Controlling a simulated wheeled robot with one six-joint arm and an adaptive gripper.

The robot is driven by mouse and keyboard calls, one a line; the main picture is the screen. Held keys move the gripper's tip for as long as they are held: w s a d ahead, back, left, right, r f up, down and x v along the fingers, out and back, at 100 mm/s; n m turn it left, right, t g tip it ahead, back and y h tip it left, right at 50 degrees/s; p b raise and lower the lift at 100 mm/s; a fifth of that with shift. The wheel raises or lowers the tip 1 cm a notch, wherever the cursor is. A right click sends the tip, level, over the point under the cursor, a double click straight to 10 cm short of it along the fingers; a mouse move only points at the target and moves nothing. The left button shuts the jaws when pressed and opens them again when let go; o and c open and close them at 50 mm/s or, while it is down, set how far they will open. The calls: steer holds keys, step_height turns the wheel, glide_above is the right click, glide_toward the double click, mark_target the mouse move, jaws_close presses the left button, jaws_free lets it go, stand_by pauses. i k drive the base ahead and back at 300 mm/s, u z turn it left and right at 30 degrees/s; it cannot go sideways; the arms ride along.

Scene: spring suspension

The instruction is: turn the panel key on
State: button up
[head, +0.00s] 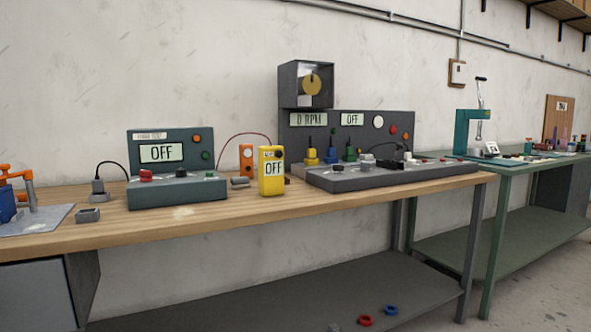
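A large dark grey panel (362,123) stands at the back of the wooden bench. Its displays read "0 RPM" (308,119) and "OFF" (352,119). A white round part (378,122), a red one (393,129) and a smaller one sit at its right. Its sloped base (392,178) carries a black knob (338,171) and other small controls. A smaller green-grey unit (176,190) at the left has its own display (161,153) reading "OFF". I cannot make out which part is the panel key. My gripper is not in view.
A yellow meter (271,171) stands between the two units. A green bench (505,169) adjoins at right.

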mark_target(338, 169)
steer(key=k, duration=0.5)
steer(key=u, duration=0.6)
steer(key=i, duration=1.7)
steer(key=z, duration=0.8)
